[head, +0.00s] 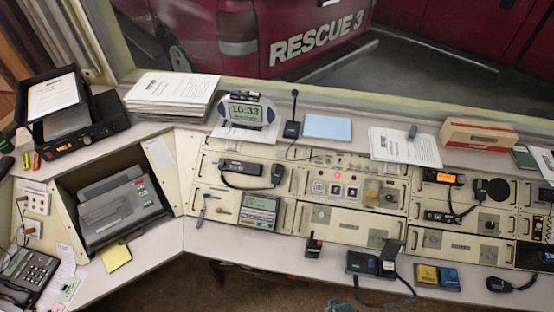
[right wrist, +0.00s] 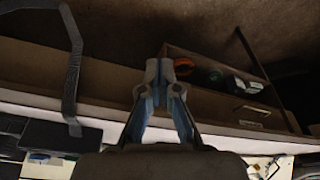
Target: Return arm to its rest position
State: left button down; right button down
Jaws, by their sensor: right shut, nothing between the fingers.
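My right gripper (right wrist: 165,75) shows in the right wrist view with its fingertips together and nothing between them. It is apart from the console, over the front edge of the desk and an open drawer (right wrist: 215,105) below. In the head view, a small dark shape at the bottom edge may be its tip, but I cannot tell. My left gripper is in neither view. The dispatch console (head: 320,217) stands across the head view, with its panels, a lit red button and radios.
The desk's front edge (head: 225,245) runs along the console. A handset with a cord (head: 385,262), yellow and blue boxes (head: 437,276) and a small radio (head: 313,246) stand near it. A clock (head: 245,112) and paper stacks (head: 172,93) line the back ledge. Floor shows below.

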jog(key=s+f+g+b, duration=0.1)
jog(key=s+f+b, duration=0.4)
jog(key=f, duration=1.3)
jog(key=s+d+f, duration=0.3)
jog(key=s+f, duration=0.8)
jog(key=s, duration=0.4)
jog(key=shift+s+f+g, duration=0.15)
jog(key=shift+s+g, duration=0.05)
jog(key=shift+g, duration=0.2)
